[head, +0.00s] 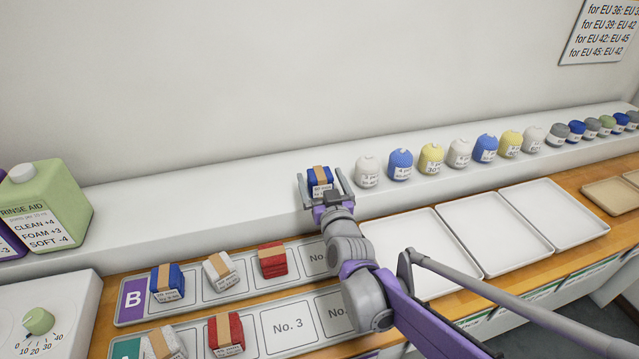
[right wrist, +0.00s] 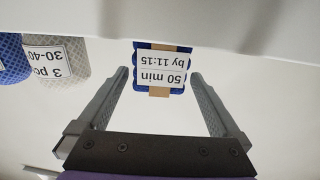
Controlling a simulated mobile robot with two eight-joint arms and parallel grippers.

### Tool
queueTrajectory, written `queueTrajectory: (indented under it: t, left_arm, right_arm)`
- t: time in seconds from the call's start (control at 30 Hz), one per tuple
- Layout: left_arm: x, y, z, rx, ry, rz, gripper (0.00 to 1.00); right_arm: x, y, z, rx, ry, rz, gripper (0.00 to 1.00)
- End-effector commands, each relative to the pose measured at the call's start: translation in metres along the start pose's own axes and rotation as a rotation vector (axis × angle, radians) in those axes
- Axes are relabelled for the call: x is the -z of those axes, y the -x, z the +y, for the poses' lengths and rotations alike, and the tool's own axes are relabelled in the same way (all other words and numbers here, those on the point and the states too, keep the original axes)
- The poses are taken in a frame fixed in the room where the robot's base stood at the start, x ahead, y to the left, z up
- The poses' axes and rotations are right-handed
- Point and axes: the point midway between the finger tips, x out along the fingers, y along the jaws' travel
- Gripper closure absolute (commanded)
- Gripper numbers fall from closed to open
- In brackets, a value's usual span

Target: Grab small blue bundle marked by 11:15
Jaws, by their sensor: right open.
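A small blue bundle (head: 319,180) with a tan band and a white label stands on the white ledge. In the right wrist view the bundle (right wrist: 163,50) carries a label reading "50 min by 11:15". My right gripper (head: 325,191) is open at the bundle, with a finger to each side. In the wrist view there is a gap between each fingertip and the bundle, and the bundle sits at and just beyond the tips. Another blue bundle (head: 168,281) lies on the strip marked B; its label is too small to read. My left gripper is not in view.
A row of small rolls, starting with a white one (head: 367,171), stands right of the bundle on the ledge (head: 200,215). White and red bundles lie on the numbered strips. Empty white trays (head: 497,232) fill the right. A green jug (head: 52,205) stands left.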

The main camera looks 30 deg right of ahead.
Motion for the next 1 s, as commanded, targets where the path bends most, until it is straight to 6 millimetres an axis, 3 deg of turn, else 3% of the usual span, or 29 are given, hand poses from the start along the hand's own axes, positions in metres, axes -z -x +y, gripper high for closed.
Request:
queueTrajectory:
  t: [0.13, 0.37, 0.87, 1.0]
  left_arm:
    - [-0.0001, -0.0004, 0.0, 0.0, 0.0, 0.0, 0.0]
    - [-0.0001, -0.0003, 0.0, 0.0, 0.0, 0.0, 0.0]
    - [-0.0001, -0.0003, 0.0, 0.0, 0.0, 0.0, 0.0]
    - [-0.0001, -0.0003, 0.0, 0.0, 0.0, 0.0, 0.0]
  right_arm:
    - [0.0001, -0.0151, 0.0005, -0.001, 0.002, 0.0, 0.0]
    - [0.0002, -0.0164, 0.0005, 0.0, 0.001, 0.0, 0.0]
    - [0.0001, -0.0161, 0.0004, 0.0, 0.0, 0.0, 0.86]
    - [0.0002, -0.0161, 0.0004, 0.0, 0.0, 0.0, 0.86]
